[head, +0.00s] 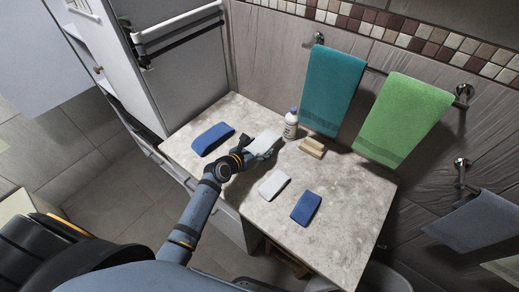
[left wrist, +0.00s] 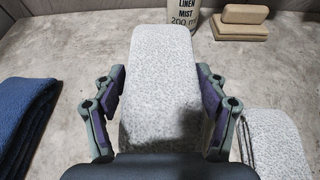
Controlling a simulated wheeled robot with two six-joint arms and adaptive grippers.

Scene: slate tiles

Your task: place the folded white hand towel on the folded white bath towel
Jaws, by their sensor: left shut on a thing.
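My left gripper (head: 245,153) is shut on a folded white towel (head: 265,140), whose long far part sticks out toward the bottle. In the left wrist view this towel (left wrist: 160,85) lies between the two fingers. A second folded white towel (head: 274,185) lies flat on the counter, nearer the front; it shows at the right of the left wrist view (left wrist: 275,140), apart from the gripped one. I cannot tell for sure from size which is the hand towel and which the bath towel, nor how high the gripped one is. My right gripper is not in view.
On the stone counter (head: 345,215) lie a larger blue towel (head: 212,138), a smaller blue towel (head: 306,208) and tan blocks (head: 312,147). A white bottle (head: 291,124) stands near the gripped towel's far end. Teal (head: 333,90) and green (head: 405,118) towels hang behind.

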